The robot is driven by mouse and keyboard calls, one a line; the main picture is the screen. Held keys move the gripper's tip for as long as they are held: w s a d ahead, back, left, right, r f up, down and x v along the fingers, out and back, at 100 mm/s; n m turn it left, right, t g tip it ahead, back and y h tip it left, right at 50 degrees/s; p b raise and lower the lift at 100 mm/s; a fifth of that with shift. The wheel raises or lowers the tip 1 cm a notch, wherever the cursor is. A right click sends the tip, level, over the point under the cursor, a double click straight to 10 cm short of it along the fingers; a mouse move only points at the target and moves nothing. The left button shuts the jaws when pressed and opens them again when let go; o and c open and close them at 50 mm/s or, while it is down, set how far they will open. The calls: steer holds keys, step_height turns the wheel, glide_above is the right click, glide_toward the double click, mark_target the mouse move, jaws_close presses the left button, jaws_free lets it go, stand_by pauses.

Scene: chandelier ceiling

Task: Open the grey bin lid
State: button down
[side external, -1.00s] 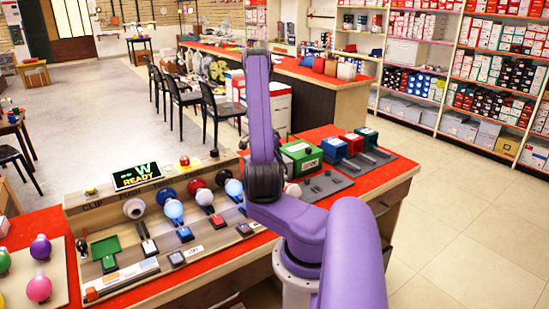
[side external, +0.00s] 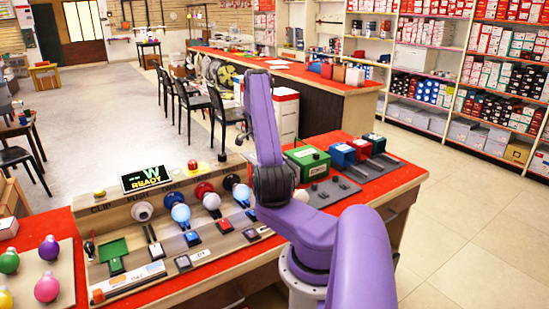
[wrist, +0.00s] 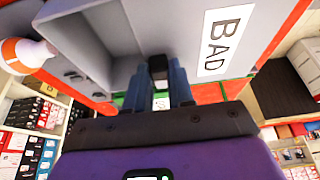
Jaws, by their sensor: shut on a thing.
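The grey bin (wrist: 180,25) fills the top of the wrist view, with a white "BAD" label on its face. A hollow recess of grey walls shows left of that face. My gripper (wrist: 159,72) is at the bin's edge, its two fingers shut on a small dark tab (wrist: 158,66), which looks like the lid's handle. I cannot tell how far the lid is raised. In the side external view my gripper and the bin are hidden behind my purple arm.
A red-topped counter (side external: 400,178) carries a panel with coloured bulbs and a READY display (side external: 147,178). A green box (side external: 307,160) and small blue and red boxes stand right of my arm. An orange-and-white rounded object (wrist: 25,52) is left of the bin.

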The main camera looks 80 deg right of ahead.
steer(key=shift+w+d, duration=0.3)
steer(key=shift+d, duration=0.1)
steer(key=c, duration=1)
jaws_free()
steer(key=shift+o, duration=0.2)
steer(key=v, duration=1.7)
steer(key=shift+r, duration=0.25)
steer(key=shift+a, duration=0.1)
steer(key=shift+w, duration=0.1)
